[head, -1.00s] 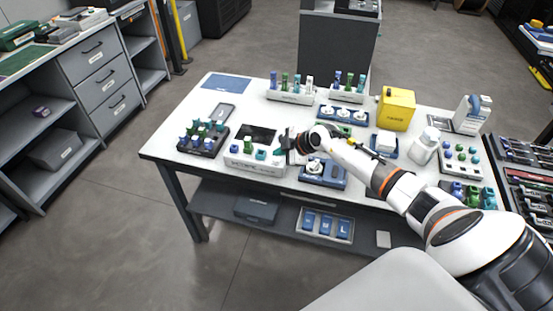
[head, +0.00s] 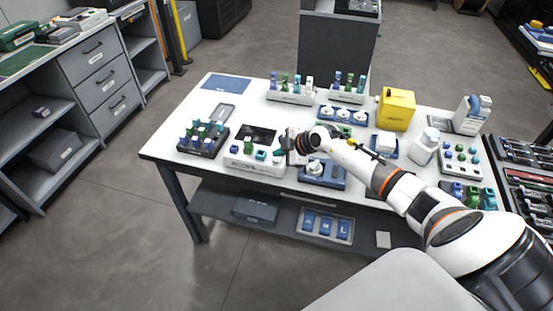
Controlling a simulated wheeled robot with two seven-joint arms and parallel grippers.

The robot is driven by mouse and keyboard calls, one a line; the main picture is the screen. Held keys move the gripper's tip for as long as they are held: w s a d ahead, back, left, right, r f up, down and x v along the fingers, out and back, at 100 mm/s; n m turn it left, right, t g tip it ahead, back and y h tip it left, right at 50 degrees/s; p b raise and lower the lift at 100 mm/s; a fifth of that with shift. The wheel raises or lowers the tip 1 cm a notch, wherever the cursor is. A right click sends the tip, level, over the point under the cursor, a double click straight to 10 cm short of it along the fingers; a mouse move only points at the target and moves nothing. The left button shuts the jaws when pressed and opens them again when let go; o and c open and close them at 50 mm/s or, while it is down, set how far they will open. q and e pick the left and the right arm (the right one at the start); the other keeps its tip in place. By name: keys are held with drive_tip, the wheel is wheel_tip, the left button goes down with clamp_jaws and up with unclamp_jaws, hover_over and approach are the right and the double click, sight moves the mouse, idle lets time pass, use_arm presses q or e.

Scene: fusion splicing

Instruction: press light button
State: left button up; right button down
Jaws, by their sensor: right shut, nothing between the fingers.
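My right gripper (head: 287,147) reaches in from the right over the middle of the white table (head: 180,133). It is shut and looks empty, at the right end of a white holder (head: 251,167) with blue, green and teal pieces. A whitish device (head: 298,155) shows partly behind and beside the gripper. The gripper and wrist cover much of it, and I cannot tell whether the fingers touch it. I cannot make out a light button; it may be hidden or too small. My left gripper is not in view.
A dark rack (head: 203,140) of coloured pieces stands left of the holder. A blue fixture (head: 322,176) lies below my wrist. A yellow box (head: 396,109) and a white bottle (head: 424,147) stand to the right. The table's left end has bare room.

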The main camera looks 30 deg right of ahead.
sight(280, 164)
drive_tip(key=shift+f, duration=0.1)
idle(0.6)
drive_tip(key=shift+f, duration=0.35)
drive_tip(key=shift+f, duration=0.35)
idle(0.5)
drive_tip(key=shift+r, duration=0.1)
drive_tip(key=shift+r+p, duration=0.7)
drive_tip(key=shift+p, duration=0.6)
wheel_tip(280, 164, up, 6)
drive_tip(key=p, duration=0.8)
